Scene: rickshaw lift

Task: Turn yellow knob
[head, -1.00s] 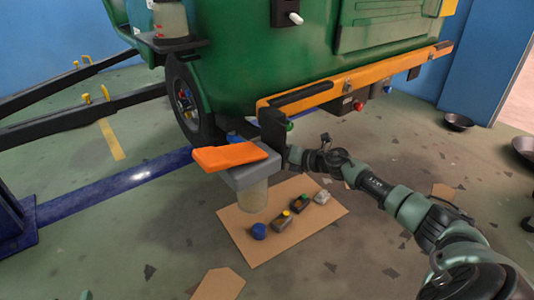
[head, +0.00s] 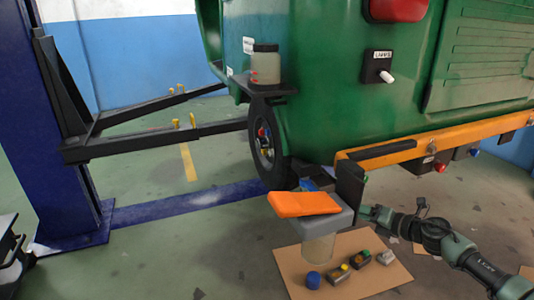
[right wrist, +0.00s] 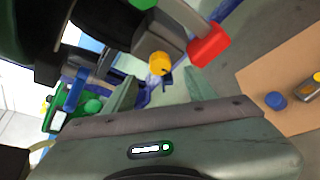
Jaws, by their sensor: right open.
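A yellow knob (right wrist: 160,62) sits on the face of a dark grey box (right wrist: 152,32) in the right wrist view. A red block-like part (right wrist: 209,45) and a green part (right wrist: 143,3) are close to it. My right gripper (right wrist: 160,92) is open, with its two fingers pointing toward the knob and apart on either side of its line; I cannot tell whether they touch it. In the head view my right gripper (head: 372,213) is beside the black bracket at the green vehicle's (head: 330,90) lower corner, and this yellow knob is hidden. My left gripper is out of view.
A cardboard sheet (head: 385,281) on the floor holds several small parts, including a box with a yellow top (head: 343,271) and a blue knob (head: 313,280). An orange-topped grey stand (head: 325,220) is close to my right gripper. A blue lift post (head: 45,120) stands left.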

